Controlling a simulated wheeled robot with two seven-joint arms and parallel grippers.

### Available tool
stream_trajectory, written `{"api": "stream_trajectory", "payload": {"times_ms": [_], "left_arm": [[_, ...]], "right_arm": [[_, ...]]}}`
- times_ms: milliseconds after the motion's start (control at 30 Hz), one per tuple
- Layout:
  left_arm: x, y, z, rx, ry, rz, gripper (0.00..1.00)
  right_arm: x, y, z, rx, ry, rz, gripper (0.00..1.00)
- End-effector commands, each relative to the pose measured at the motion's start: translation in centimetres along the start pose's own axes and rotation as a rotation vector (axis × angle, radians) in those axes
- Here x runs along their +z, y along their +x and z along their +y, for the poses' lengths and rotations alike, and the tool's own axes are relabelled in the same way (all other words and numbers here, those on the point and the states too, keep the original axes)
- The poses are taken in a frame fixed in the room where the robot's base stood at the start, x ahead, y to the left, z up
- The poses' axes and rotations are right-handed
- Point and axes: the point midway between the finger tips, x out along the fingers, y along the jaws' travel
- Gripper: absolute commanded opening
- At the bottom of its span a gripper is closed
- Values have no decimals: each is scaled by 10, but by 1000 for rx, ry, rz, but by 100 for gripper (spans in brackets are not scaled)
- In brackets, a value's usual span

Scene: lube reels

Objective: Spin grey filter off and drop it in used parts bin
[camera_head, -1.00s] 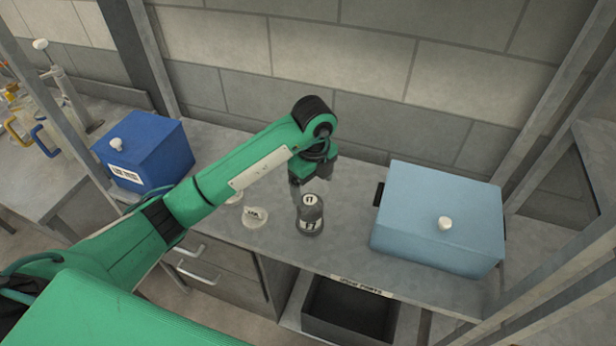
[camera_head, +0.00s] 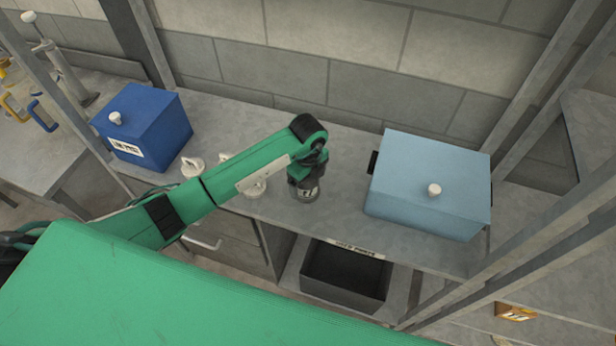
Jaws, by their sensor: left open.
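The grey filter (camera_head: 307,193), a dark cylinder with a white label, stands upright on the grey bench. My left gripper (camera_head: 305,181) is directly over it, pointing down, and hides its top. The left jaws are open; their fingers are hard to make out around the filter, and I cannot tell whether they touch it. The used parts bin (camera_head: 345,292), a dark open box with a label strip above it, sits below the bench front and looks empty. My right gripper is not in view.
A light blue lidded box (camera_head: 428,180) stands right of the filter, and a dark blue box (camera_head: 142,125) at the left. Small white parts (camera_head: 192,166) lie on the bench partly behind my arm. Metal posts (camera_head: 530,220) rise at the right. Bench front (camera_head: 385,235) is clear.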

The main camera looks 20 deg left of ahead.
Motion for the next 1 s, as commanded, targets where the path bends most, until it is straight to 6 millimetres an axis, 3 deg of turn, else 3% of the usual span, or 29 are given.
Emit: {"api": "stream_trajectory", "payload": {"times_ms": [67,300,367,533,800,1000], "left_arm": [[0,0,0,0,0,0,86],[0,0,0,0,0,0,38],[0,0,0,0,0,0,30],[0,-2,0,1,-80,0,30],[0,-2,-2,2,-395,0,30],[1,0,-3,0,-455,-1,30]], "right_arm": [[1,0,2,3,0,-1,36],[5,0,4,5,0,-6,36],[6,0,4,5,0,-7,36],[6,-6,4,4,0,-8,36],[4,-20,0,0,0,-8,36],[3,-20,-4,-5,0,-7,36]]}}
